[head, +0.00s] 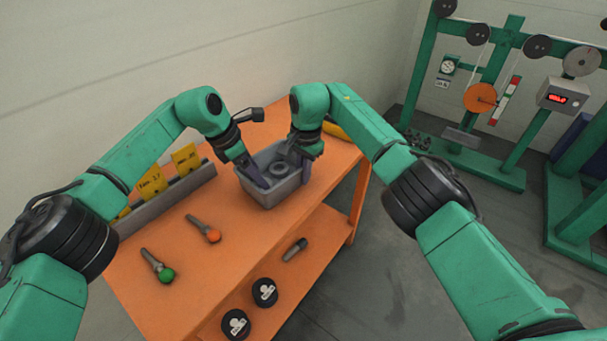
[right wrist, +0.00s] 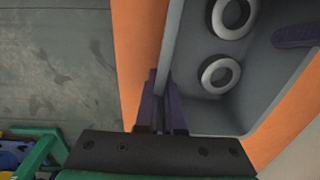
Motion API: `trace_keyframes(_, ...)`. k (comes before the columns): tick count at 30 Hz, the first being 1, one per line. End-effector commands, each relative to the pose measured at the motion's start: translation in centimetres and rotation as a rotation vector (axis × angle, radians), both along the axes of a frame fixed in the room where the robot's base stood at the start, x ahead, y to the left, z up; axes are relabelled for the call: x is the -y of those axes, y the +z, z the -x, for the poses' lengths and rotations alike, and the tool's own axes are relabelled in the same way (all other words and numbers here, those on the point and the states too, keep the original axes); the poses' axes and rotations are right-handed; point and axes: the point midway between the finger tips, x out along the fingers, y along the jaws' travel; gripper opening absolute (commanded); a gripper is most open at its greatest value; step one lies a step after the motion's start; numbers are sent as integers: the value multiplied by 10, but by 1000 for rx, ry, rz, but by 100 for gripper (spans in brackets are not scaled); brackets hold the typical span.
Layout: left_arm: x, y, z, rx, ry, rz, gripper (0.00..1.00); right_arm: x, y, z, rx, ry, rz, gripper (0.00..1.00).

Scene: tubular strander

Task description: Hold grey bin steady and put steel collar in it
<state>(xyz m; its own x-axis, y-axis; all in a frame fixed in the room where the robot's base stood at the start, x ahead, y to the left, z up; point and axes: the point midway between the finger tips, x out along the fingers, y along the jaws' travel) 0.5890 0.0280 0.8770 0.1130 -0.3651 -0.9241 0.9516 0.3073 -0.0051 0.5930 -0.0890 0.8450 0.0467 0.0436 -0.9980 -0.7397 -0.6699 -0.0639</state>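The grey bin (head: 287,194) stands on the orange bench. A steel collar (head: 280,169) lies inside it; the right wrist view shows two ring-shaped collars, one (right wrist: 220,74) near the wall and another (right wrist: 232,16) beside it. My right gripper (head: 306,169) is at the bin's right wall, its fingers (right wrist: 164,102) closed about the wall's rim, one on each side. My left gripper (head: 258,182) is at the bin's left side, with a finger (right wrist: 296,35) showing over the inside of the bin. Its grip is unclear.
On the orange bench (head: 240,245) lie a green-ended tool (head: 160,267) and an orange-ended tool (head: 206,230). A grey rack with yellow labels (head: 185,158) stands along the wall side. Black round pieces (head: 265,292) and a dark cylinder (head: 294,249) sit on the lower shelf.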

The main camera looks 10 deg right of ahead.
Motion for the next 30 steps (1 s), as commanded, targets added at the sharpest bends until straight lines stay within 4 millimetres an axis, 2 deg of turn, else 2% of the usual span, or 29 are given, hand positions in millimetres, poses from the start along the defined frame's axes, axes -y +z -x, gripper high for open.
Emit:
trace_keyframes(1,-6,2,-4,7,14,-4,100,7,-3,1,-10,-8,14,0)
trace_keyframes(11,-8,4,-5,11,19,-4,100,9,-5,2,-15,-11,19,0)
trace_keyframes(14,-11,11,-5,12,19,-3,100,9,-5,2,-16,-12,20,0)
trace_keyframes(24,-38,89,6,9,12,1,100,8,-6,2,-15,-9,17,0)
trace_keyframes(27,-43,104,9,6,8,0,100,6,-5,2,-15,-7,15,0)
trace_keyframes(30,-45,111,11,4,6,1,100,5,-5,2,-13,-6,13,0)
